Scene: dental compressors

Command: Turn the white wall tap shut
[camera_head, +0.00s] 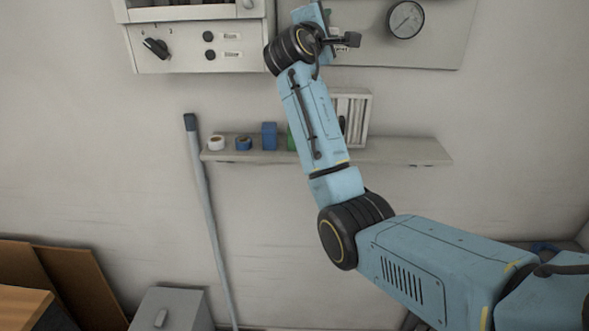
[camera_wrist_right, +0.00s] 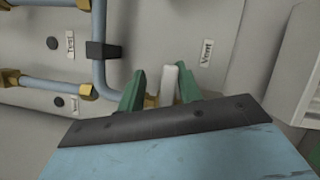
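The white wall tap handle (camera_wrist_right: 168,84) shows in the right wrist view as a short pale lever, with a little brass fitting visible at its base. My right gripper (camera_wrist_right: 160,90) has its two green fingers apart, one on each side of the handle. The handle is closer to the right-hand finger, and a gap shows on its left. I cannot tell whether that right-hand finger touches it. In the head view my right arm reaches up to the wall panel and its hand hides the tap. My left gripper is in neither view.
Grey pipes (camera_wrist_right: 99,48) with brass fittings run left of the tap in the wrist view, near a "Vent" label (camera_wrist_right: 207,53). In the head view, a gauge (camera_head: 405,20) is on the panel, a shelf (camera_head: 410,151) with small items lies below, and a pole (camera_head: 207,220) leans on the wall.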

